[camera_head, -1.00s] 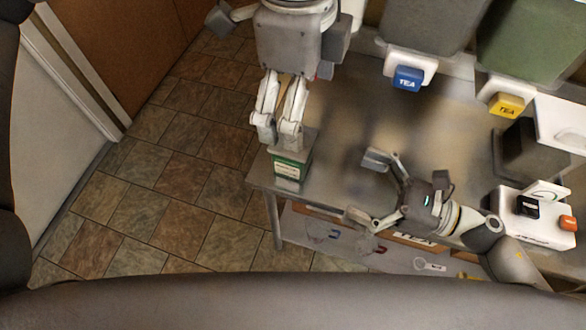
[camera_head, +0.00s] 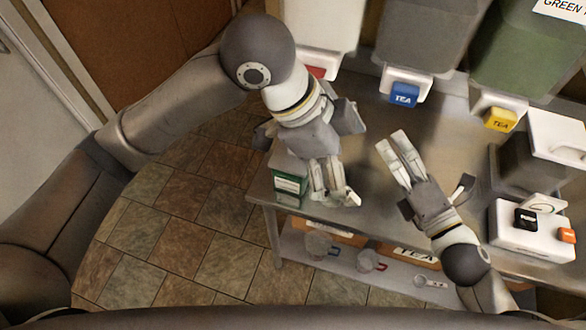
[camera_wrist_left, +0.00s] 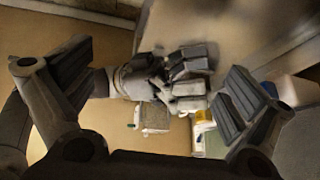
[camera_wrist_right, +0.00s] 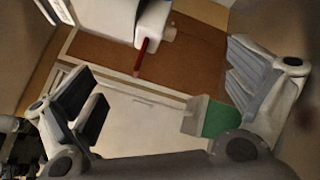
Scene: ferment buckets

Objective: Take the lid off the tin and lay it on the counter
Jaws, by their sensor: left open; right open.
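The green tin (camera_head: 289,187) with a white label stands at the left front corner of the metal counter (camera_head: 362,112). Its top looks grey and is partly hidden by my left gripper, so I cannot tell whether the lid is on. My left gripper (camera_head: 336,196) is open, just right of the tin over the counter's front edge, fingers pointing down. My right gripper (camera_head: 391,140) is open and empty over the counter, further right, fingers pointing back and left. It also shows in the left wrist view (camera_wrist_left: 195,78). A green and grey shape, likely the tin, shows in the right wrist view (camera_wrist_right: 217,119).
Large dispensers with a blue tap (camera_head: 403,94) and a yellow tap (camera_head: 501,119) stand along the back. A white box with black and orange buttons (camera_head: 532,228) is at the right. A lower shelf (camera_head: 340,262) holds clear cups and scoops.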

